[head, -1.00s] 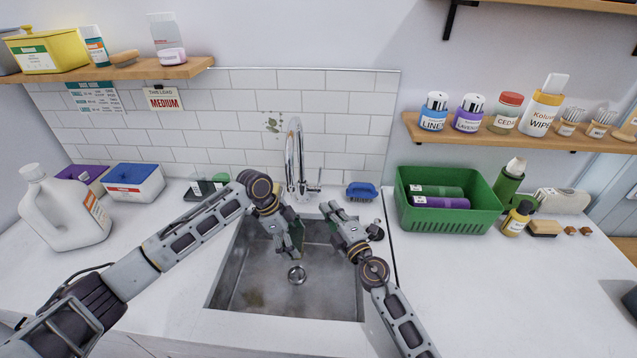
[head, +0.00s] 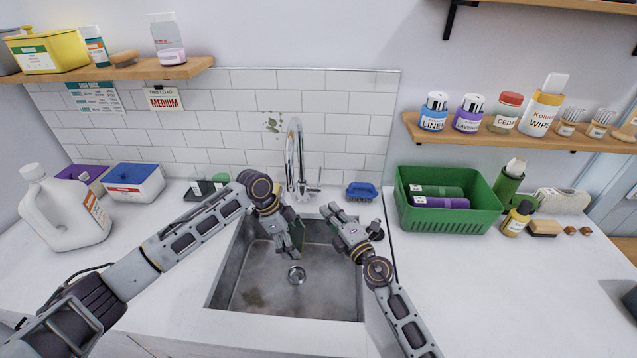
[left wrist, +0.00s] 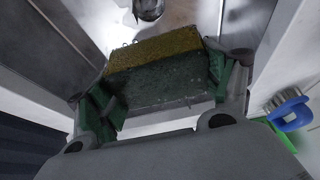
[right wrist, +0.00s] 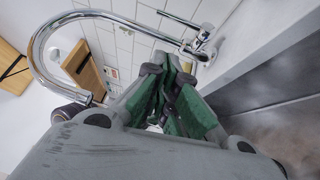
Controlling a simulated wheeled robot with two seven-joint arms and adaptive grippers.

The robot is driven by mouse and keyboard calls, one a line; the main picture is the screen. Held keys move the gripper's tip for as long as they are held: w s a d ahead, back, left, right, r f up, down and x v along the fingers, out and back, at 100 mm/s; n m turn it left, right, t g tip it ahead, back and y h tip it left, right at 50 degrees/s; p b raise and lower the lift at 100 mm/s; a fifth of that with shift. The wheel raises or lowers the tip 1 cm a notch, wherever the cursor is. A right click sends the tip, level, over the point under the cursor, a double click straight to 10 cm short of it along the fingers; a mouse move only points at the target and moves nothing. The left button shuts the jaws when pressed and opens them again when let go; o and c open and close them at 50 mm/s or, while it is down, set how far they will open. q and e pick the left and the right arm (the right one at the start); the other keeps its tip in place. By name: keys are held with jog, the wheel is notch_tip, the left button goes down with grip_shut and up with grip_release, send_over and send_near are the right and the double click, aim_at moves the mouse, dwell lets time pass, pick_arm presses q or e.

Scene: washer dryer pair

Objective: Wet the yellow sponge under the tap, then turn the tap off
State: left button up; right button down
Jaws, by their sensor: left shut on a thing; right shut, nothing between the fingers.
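My left gripper (head: 292,240) is shut on the yellow sponge (left wrist: 155,50) over the sink. The sponge has a yellow layer and a dark grey-green layer; it is mostly hidden in the head view. The chrome tap (head: 294,155) stands behind the sink, its spout tip at the top of the left wrist view (left wrist: 150,8). No water stream can be made out now. My right gripper (head: 332,210) is shut and empty, just right of the tap. In the right wrist view its closed fingers (right wrist: 172,68) point toward the tap's lever (right wrist: 198,40), apparently without touching it.
The steel sink (head: 280,300) is empty, with a drain and a darker patch at its bottom left. A blue brush (head: 362,191) lies behind the right gripper. A green basket (head: 450,220) stands at right, a white jug (head: 65,215) at left. The front counter is clear.

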aim_at(320, 176)
jog(key=w+d+x, duration=0.1)
jog(key=d+x, duration=0.1)
jog(key=x, duration=1)
jog(key=shift+w, duration=0.4)
dwell(0.5)
dwell(0.3)
pick_arm(q)
jog(key=shift+s, duration=0.1)
pick_arm(e)
jog(key=shift+w+d+r, duration=0.1)
jog(key=shift+w+r, duration=0.2)
jog(key=shift+w, duration=0.2)
jog(key=shift+w+d+r, duration=0.1)
jog(key=shift+w+r, duration=0.15)
jog(key=shift+w, duration=0.25)
jog(key=shift+s+r, duration=0.1)
jog(key=shift+s, duration=0.05)
